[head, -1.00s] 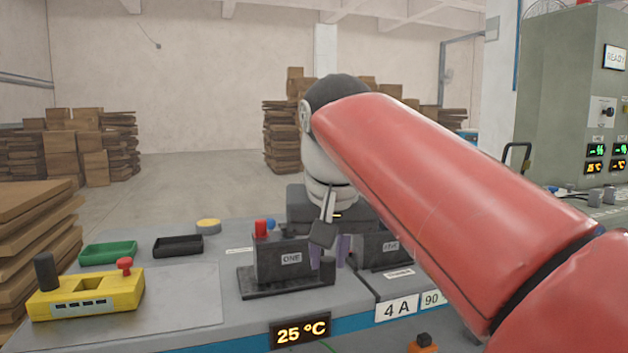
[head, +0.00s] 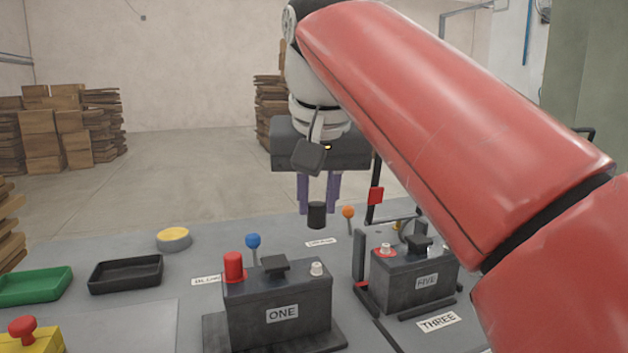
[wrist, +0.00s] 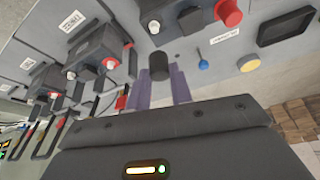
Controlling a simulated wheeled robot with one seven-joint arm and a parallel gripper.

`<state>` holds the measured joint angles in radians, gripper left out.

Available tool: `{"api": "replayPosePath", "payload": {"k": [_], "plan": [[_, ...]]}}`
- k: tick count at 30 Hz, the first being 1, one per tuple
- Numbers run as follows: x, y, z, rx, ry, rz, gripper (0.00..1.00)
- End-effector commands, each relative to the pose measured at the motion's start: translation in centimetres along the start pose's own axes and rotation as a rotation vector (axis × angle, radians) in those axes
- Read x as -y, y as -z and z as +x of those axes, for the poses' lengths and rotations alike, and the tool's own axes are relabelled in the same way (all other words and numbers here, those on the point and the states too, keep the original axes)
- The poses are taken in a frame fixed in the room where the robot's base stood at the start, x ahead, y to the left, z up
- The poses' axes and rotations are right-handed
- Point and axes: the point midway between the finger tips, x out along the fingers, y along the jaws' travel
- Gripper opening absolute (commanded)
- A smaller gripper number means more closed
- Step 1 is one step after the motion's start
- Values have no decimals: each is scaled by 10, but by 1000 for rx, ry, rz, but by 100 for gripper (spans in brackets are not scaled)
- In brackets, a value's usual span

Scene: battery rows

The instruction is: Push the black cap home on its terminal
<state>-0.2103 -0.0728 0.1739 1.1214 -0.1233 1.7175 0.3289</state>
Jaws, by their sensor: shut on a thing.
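My gripper (head: 319,202), with purple fingers, is shut on a black cap (head: 317,215) that hangs upright below the fingertips. In the wrist view the cap (wrist: 158,67) shows at the ends of the fingers (wrist: 165,84). The battery labelled ONE (head: 278,315) stands in front of the gripper. Its left terminal wears a red cap (head: 233,266). Its right terminal (head: 316,269) is bare and pale, and the black cap is above it in the head view, apart from it. That terminal also shows in the wrist view (wrist: 153,27).
Blue (head: 253,242) and orange (head: 348,213) knobs rise behind battery ONE. A black tray (head: 126,272), a green tray (head: 35,286) and a yellow button (head: 174,239) are at left.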

Motion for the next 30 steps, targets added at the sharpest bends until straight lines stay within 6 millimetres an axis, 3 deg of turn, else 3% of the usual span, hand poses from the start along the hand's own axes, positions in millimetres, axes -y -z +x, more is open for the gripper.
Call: {"api": "replayPosePath", "payload": {"k": [8,19,30], "plan": [[0,-4,10,0,0,0,1],[0,-16,38,0,1,0,1],[0,-18,42,0,1,0,1]]}}
